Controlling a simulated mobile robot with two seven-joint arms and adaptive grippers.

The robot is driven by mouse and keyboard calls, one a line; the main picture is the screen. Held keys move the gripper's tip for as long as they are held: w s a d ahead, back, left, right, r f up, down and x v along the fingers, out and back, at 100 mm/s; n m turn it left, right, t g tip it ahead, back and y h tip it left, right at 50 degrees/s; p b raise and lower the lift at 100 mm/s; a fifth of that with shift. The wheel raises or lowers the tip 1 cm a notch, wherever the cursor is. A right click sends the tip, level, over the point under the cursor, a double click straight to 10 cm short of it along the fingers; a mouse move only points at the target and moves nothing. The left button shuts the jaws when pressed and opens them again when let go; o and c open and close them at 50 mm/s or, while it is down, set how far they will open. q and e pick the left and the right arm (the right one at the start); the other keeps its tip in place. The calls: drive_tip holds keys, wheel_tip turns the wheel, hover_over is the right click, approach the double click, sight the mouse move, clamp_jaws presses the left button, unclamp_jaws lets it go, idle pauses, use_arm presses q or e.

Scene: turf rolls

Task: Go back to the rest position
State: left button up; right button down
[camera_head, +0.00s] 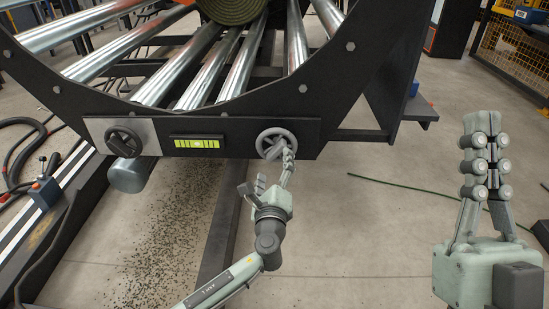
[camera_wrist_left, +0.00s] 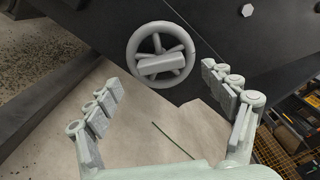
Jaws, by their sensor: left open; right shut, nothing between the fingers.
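My left gripper (camera_head: 270,168) is open and empty, just in front of the right grey handwheel (camera_head: 268,135) on the machine's front panel. One finger overlaps the wheel in the head view. In the left wrist view, the fingers of my left gripper (camera_wrist_left: 165,85) are spread wide, and the handwheel (camera_wrist_left: 161,69) is ahead of them, not gripped. Whether a finger touches the rim cannot be told. My right gripper (camera_head: 487,150) points up at the right, shut and empty, away from the machine.
The black machine frame (camera_head: 350,47) carries steel rollers (camera_head: 243,62) and a green turf roll (camera_head: 232,8). A green cable (camera_head: 405,185) crosses the open floor. Yellow fencing (camera_head: 508,48) stands at the right.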

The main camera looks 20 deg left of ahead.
use_arm(q)
drive_tip(key=shift+v, duration=1)
